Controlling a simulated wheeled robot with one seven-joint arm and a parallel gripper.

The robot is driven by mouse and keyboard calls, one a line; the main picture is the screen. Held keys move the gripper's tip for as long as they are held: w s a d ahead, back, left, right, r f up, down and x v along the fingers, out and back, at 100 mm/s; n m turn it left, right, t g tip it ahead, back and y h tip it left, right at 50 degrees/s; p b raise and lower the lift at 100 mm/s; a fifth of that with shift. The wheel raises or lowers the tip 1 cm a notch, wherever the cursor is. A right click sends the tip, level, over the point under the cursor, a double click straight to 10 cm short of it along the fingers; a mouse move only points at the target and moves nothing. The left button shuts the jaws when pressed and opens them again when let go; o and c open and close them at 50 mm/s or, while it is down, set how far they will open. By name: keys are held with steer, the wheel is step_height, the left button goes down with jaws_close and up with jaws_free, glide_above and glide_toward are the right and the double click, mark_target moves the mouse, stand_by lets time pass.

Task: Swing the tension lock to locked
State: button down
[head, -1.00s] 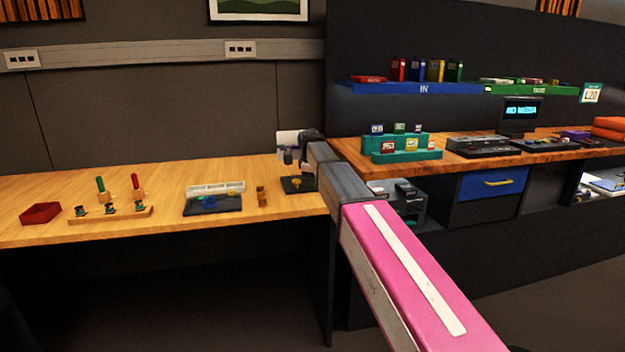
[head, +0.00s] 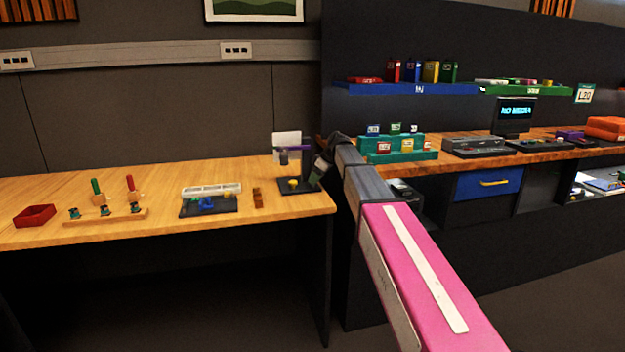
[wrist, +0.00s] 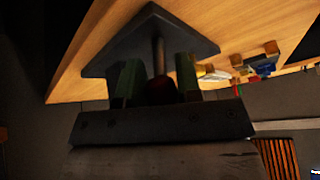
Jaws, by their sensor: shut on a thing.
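A small device with a black base plate (head: 290,187) stands at the right end of the wooden table. It has a yellow ball-like part (head: 293,182) and a purple part on top (head: 291,148). My gripper (head: 316,172) is at the device's right side, small and dark in the head view. In the wrist view, the green fingers of my gripper (wrist: 159,85) stand either side of a dark reddish knob (wrist: 160,88) and are shut on it. A grey post (wrist: 158,55) rises behind it from the dark plate (wrist: 125,45). I cannot read the tension lock's position.
On the table are a red tray (head: 35,215), a wooden rack (head: 105,216) with handled tools, a black-and-white unit (head: 210,200) and a small brown block (head: 257,198). A counter (head: 465,162) with a blue drawer (head: 488,184) stands to the right.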

steer(key=shift+w+d+f+g+y, duration=0.2)
steer(key=shift+d+y, duration=0.15)
steer(key=shift+y, duration=0.5)
steer(key=shift+w+d+f+g+y, duration=0.1)
steer(key=shift+d+g+y, duration=0.15)
steer(key=shift+y, duration=0.6)
steer(key=shift+d, duration=0.1)
steer(key=c, duration=0.9)
jaws_free()
steer(key=shift+r, duration=0.15)
steer(key=r, duration=0.4)
steer(key=shift+s+a+r, duration=0.2)
steer(key=shift+s+a, duration=0.05)
steer(key=shift+s, duration=0.1)
steer(key=shift+s+a+r, duration=1.05)
steer(key=shift+s+a, duration=0.2)
steer(key=shift+a, duration=0.05)
steer(key=shift+s+a+r, duration=1.05)
steer(key=shift+s+a, duration=0.2)
steer(key=shift+a, duration=0.05)
steer(key=shift+s+a+r, duration=1.05)
steer(key=shift+s+a, duration=0.2)
steer(key=shift+a, duration=0.05)
steer(key=shift+c, duration=0.2)
